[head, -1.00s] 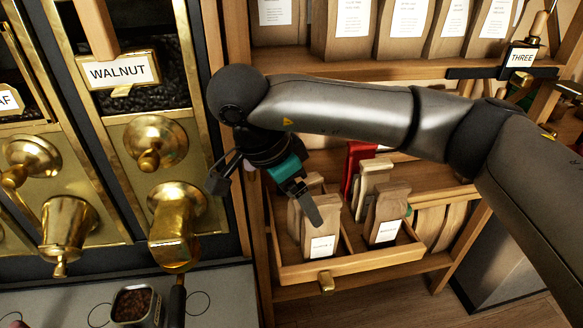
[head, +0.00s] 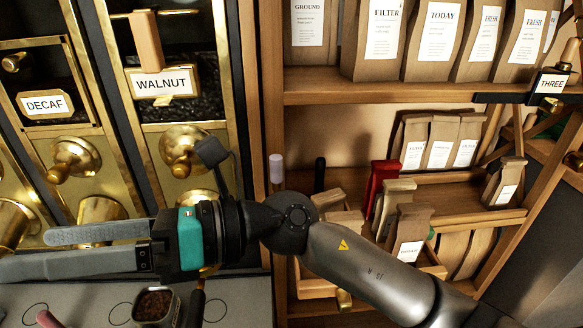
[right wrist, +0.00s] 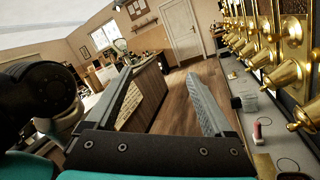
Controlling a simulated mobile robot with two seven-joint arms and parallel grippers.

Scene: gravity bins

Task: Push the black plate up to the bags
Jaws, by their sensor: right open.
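A narrow black upright piece (head: 320,174) stands on the middle shelf; it may be the black plate seen edge-on, but I cannot be sure. To its right, apart from it, a row of brown paper bags (head: 440,148) with white labels stands at the back of that shelf. My right gripper (head: 25,253) reaches across to the left, in front of the brass dispensers, with its two fingers apart and nothing between them. In the right wrist view the fingers (right wrist: 160,75) are spread over open room. My left gripper is not in view.
A red bag (head: 380,182) and several brown bags (head: 410,235) stand in a lower tray, partly behind my right arm. Another bag (head: 503,183) leans at the shelf's right. Large bags (head: 436,40) fill the top shelf. A tin of beans (head: 155,306) stands on the counter.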

